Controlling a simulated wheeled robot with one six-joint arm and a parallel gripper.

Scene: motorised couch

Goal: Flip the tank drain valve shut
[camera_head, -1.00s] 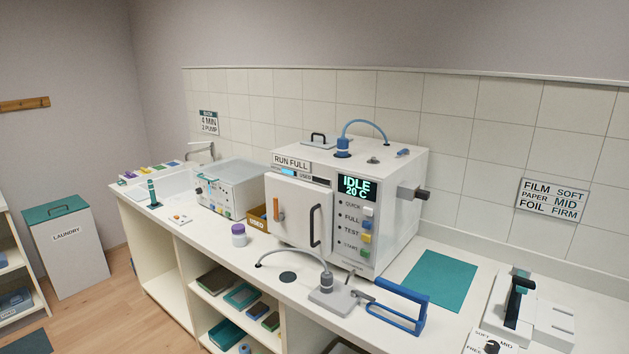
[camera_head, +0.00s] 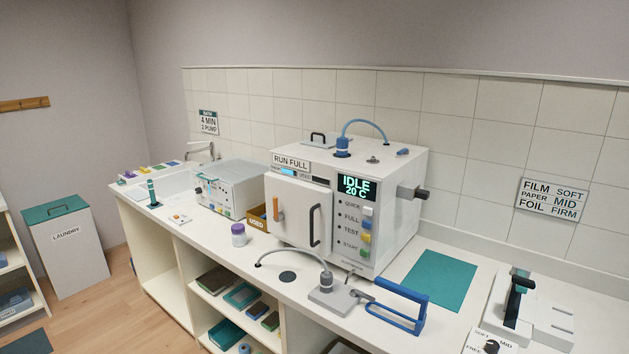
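A white boxy machine (camera_head: 345,210) stands on the counter; its display reads IDLE 20 °C. A dark lever or stub (camera_head: 413,194) sticks out of its right side. A small blue fitting (camera_head: 403,152) lies on its top at the right, near a blue hose (camera_head: 365,122) and a grey knob (camera_head: 373,160). No valve in view carries a readable drain label, so I cannot tell which part is the tank drain valve or how it is set. My gripper is not in view.
A grey pump-like unit (camera_head: 333,300) with a hose and a blue handle (camera_head: 405,308) stands at the counter's front edge. A teal mat (camera_head: 440,280) lies bare to the right of the machine. A sealer-like device (camera_head: 515,305) stands further right; a jar (camera_head: 238,235) stands left.

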